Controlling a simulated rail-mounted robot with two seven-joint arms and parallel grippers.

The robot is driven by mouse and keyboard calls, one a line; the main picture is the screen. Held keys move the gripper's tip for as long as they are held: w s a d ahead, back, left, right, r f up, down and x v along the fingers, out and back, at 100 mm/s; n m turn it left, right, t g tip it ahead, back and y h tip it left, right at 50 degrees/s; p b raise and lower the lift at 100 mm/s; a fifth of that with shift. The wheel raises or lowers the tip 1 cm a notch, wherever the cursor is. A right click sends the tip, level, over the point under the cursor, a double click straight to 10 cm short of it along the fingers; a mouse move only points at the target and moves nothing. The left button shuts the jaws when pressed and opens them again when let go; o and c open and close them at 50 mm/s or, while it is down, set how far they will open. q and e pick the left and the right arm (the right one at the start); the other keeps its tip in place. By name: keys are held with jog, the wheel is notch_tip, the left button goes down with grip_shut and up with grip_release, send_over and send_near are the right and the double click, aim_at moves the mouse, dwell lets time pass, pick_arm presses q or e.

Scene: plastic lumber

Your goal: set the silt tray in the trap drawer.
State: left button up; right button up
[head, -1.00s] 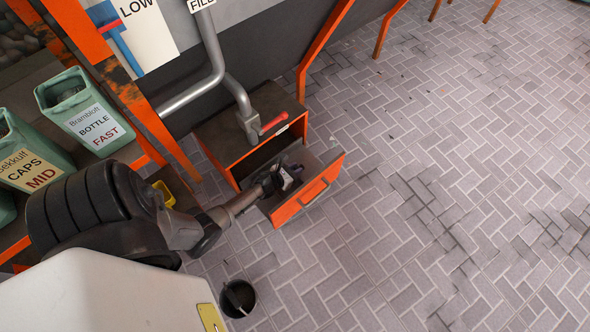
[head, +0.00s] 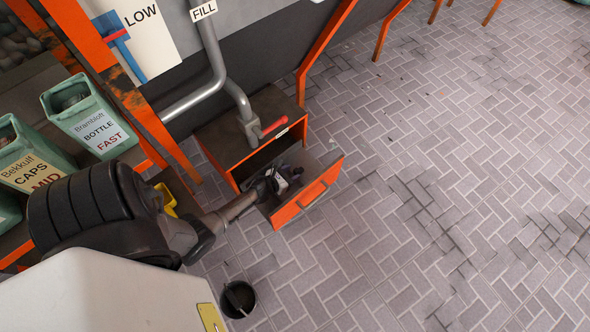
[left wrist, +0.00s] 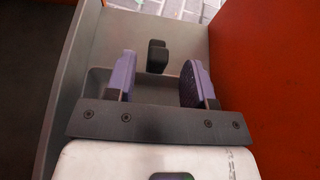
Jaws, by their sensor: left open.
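The trap drawer (head: 308,196), with its orange front, is pulled out of the low cabinet under the pipe. My left gripper (head: 284,180) reaches down into the open drawer. In the left wrist view, my left gripper (left wrist: 157,72) is open, its two purple fingers apart. A black knob (left wrist: 157,56) shows between the fingertips, with a gap on each side. A grey recessed surface (left wrist: 145,90), apparently the silt tray, lies below the fingers inside the drawer. The gripper's body hides part of it, so I cannot tell how it is seated. My right gripper is not in view.
The cabinet (head: 218,139) stands against the wall, with a red-handled valve (head: 272,126) above the drawer. A dark bucket (head: 238,298) stands on the floor near my arm. Labelled green bins (head: 92,118) are at the left. The tiled floor to the right is clear.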

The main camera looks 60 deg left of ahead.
pick_arm(q)
jog(key=p+v, duration=0.3)
jog(key=v, duration=0.6)
jog(key=shift+r+n, duration=0.25)
jog(key=shift+n, duration=0.05)
jog(key=w+d+r+n+g+y, duration=0.2)
jog(key=d+r+n+g, duration=0.3)
jog(key=r+n, duration=1)
jog(key=s+d+r+n+g+h, duration=0.2)
jog(key=s+d+r+n, duration=0.2)
jog(key=d+n, duration=0.4)
jog(key=s+d+r+n+g+h, duration=0.2)
jog(key=s+d+r+n, duration=0.2)
jog(key=s+d+n, duration=0.3)
jog(key=shift+s+d+r+n+g+h, duration=0.2)
jog(key=shift+d+r+n+g+h, duration=0.2)
jog(key=shift+n, duration=0.2)
